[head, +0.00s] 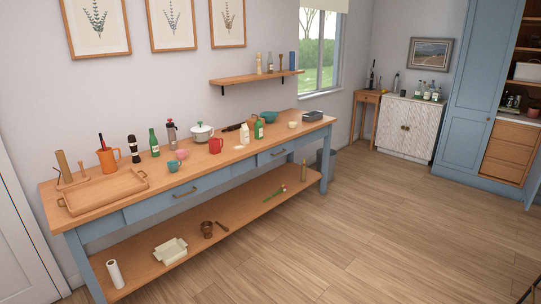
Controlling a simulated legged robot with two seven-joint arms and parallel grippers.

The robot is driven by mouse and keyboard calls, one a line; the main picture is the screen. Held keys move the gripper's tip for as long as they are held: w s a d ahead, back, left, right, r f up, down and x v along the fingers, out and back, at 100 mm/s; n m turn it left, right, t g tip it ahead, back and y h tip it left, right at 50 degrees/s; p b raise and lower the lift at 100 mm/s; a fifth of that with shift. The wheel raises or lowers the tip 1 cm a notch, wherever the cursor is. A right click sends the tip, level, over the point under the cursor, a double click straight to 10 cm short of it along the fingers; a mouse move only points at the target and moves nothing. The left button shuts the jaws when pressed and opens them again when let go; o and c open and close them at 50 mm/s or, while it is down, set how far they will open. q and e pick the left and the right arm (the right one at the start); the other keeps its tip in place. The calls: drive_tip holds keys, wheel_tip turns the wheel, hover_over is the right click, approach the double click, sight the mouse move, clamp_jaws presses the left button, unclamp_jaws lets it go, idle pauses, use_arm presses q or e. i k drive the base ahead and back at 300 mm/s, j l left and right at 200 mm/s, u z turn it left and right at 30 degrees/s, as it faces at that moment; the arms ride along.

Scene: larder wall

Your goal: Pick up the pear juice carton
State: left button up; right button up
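A small pale carton with a gabled top (245,134) stands upright on the long wooden table (225,165). It is the only carton I can make out, and its label is too small to read. A green bottle (258,129) stands just right of it and a red mug (216,146) stands to its left. Neither of my grippers shows in the head view.
A white pot (202,133), a teal bowl (269,117) and a wooden tray (104,190) also stand on the table. A lower shelf (232,229) holds several items. The wooden floor (330,240) in front is clear.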

sight(245, 130)
drive_tip(key=i+l+z, duration=0.15)
drive_tip(key=i, duration=0.95)
drive_tip(key=i+l+z, duration=0.2)
drive_tip(key=i, duration=0.9)
drive_tip(key=i+u, duration=0.25)
drive_tip(key=i, duration=0.25)
drive_tip(key=i+l+u, duration=0.25)
drive_tip(key=i, duration=0.25)
drive_tip(key=i+l+u, duration=0.25)
drive_tip(key=i, duration=0.25)
